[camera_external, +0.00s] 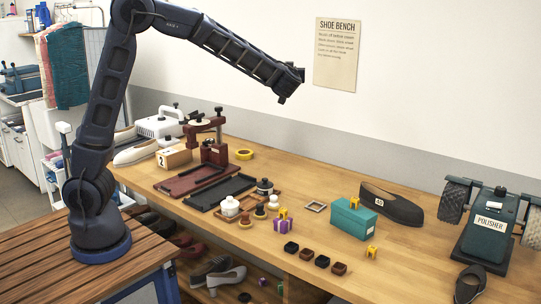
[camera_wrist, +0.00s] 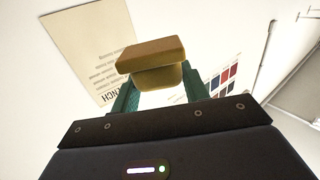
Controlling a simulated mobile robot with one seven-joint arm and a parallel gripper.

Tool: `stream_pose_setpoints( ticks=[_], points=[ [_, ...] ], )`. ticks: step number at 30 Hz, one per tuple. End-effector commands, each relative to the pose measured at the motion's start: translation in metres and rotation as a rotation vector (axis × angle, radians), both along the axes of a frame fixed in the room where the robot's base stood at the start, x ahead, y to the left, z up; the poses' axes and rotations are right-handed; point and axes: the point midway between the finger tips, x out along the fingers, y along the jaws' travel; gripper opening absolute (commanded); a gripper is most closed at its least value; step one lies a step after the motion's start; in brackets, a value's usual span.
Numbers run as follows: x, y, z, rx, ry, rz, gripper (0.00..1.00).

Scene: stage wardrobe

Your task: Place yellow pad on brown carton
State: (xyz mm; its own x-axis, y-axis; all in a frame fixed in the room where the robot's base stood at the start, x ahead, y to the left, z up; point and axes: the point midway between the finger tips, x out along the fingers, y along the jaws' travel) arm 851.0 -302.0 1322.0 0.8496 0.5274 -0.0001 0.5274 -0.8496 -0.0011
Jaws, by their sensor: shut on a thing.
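My gripper (camera_wrist: 157,92) is shut on a mustard-yellow block, the yellow pad (camera_wrist: 152,54), which sits between its green fingers in the wrist view. In the external view my gripper (camera_external: 289,92) is raised high over the bench, in front of the wall; its fingers and the pad cannot be made out there. A small tan-brown carton (camera_external: 174,158) with a white label stands at the back left of the bench. It is well to the left of and below my gripper. A dark item shows at the carton's upper edge.
A dark red press (camera_external: 214,150) stands right beside the carton. White shoes and a white machine (camera_external: 158,126) are to its left and behind. Black trays (camera_external: 220,192), small pots, a teal box (camera_external: 353,218), a black shoe (camera_external: 392,204) and a polisher (camera_external: 490,230) occupy the bench.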

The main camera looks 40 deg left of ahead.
Motion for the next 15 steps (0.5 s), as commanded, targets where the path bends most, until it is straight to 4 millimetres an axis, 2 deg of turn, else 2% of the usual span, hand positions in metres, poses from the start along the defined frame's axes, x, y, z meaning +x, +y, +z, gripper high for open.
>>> stream_pose_setpoints(
  ticks=[1,8,15],
  points=[
    [0.002,0.025,0.001,-0.001,-0.001,0.026,0.23],
    [-0.001,0.126,0.000,-0.001,-0.001,0.125,0.23],
    [-0.020,0.230,-0.004,0.000,0.001,0.233,0.23]
  ],
)
